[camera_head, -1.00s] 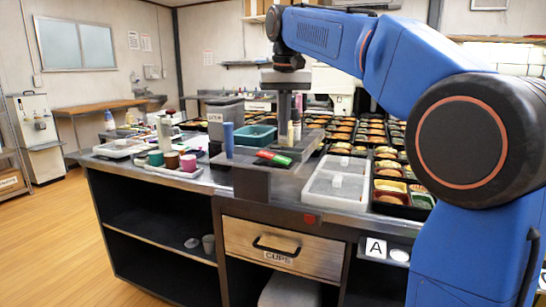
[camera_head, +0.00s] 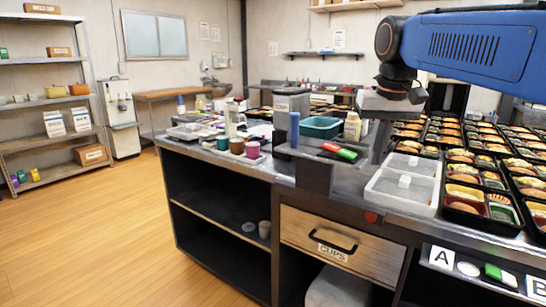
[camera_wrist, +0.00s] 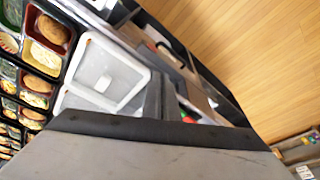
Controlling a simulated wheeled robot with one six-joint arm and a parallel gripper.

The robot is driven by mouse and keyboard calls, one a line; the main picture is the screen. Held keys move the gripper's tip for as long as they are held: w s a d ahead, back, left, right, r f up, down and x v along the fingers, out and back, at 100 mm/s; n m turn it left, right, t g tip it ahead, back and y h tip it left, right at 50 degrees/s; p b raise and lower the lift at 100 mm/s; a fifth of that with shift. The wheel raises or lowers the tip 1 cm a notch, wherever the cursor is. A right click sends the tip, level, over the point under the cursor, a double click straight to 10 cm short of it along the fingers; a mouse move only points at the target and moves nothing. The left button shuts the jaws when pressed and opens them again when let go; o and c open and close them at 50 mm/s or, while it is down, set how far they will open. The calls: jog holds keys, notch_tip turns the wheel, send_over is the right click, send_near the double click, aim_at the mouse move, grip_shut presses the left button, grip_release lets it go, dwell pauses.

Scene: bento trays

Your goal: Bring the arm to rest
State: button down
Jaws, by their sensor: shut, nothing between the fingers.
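My arm (camera_head: 470,48) is blue and reaches in from the upper right in the head view. My gripper (camera_head: 376,150) hangs from it, fingers pointing down, above the counter beside the two white lidded trays (camera_head: 402,188). It is shut, with nothing held. In the wrist view, my gripper's grey body fills the lower part. The white trays (camera_wrist: 108,72) lie beyond it, with the bento trays (camera_wrist: 45,40) to their left. The exact fingertip gap above the counter is hard to tell.
The counter carries bento boxes (camera_head: 470,200) at right, a teal bin (camera_head: 320,127), a blue cylinder (camera_head: 294,130), and red and green items (camera_head: 338,151) near my gripper. A drawer marked CUPS (camera_head: 340,245) is shut below. The wooden floor (camera_head: 100,235) at left is clear.

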jog(key=s+d+f+t, duration=0.1)
jog(key=s+d+f, duration=0.1)
jog(key=s+f, duration=0.9)
jog(key=s+d+f+t, duration=0.1)
jog(key=s+f, duration=1)
jog(key=f, duration=0.4)
jog(key=shift+s+d+f+n, duration=0.3)
jog(key=shift+s+d+n, duration=0.05)
jog(key=shift+s+n, duration=0.05)
